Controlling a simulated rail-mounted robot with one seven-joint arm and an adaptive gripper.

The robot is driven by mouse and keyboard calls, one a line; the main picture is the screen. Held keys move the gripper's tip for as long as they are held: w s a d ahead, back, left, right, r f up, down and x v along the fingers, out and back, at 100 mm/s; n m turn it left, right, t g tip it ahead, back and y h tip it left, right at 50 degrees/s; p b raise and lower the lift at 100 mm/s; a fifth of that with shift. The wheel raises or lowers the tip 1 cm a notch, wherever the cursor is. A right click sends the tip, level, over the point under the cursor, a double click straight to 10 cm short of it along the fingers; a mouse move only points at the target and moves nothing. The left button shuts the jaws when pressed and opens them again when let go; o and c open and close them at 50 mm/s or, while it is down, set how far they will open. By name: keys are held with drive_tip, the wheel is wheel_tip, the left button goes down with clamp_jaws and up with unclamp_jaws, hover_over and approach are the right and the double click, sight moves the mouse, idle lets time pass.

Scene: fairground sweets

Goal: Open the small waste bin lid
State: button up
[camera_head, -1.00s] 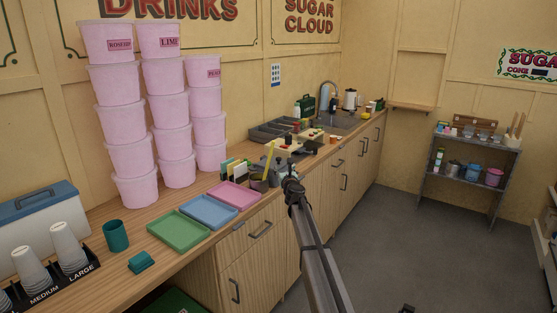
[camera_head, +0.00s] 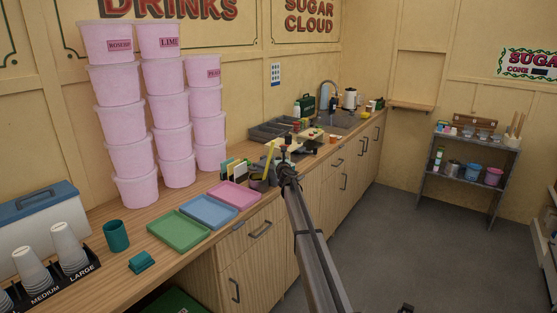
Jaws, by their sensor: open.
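My gripper (camera_head: 283,163) is at the far end of my arm, over the front part of the wooden counter. It is open, small and dark in this view, and I see nothing held in it. I cannot clearly pick out a small waste bin or its lid. A grey container with a yellow stick (camera_head: 260,180) stands just left of my gripper. A cluster of small items stands just beyond the gripper, partly hidden behind it. I cannot tell whether my gripper touches any of these.
Pink, blue and green trays (camera_head: 180,230) lie along the counter front. Tall stacks of pink tubs (camera_head: 135,160) stand behind them. A teal cup (camera_head: 116,235) is at left. A sink (camera_head: 340,120) is farther back. A shelf (camera_head: 468,172) stands at right; the floor (camera_head: 390,240) between is clear.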

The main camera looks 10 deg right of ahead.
clamp_jaws()
drive_tip(key=shift+w+a+r+p, duration=0.15)
drive_tip(key=shift+r+p, duration=0.15)
drive_tip(key=shift+r, duration=0.1)
drive_tip(key=shift+w+a+r+p, duration=0.1)
drive_tip(key=shift+r+p, duration=0.2)
drive_tip(key=shift+r, duration=0.1)
unclamp_jaws()
drive_tip(key=shift+f, duration=0.15)
drive_tip(key=shift+s, duration=0.15)
drive_tip(key=s, duration=1.1)
drive_tip(key=shift+s+d, duration=0.3)
drive_tip(key=shift+s, duration=0.1)
drive_tip(key=shift+f, duration=0.1)
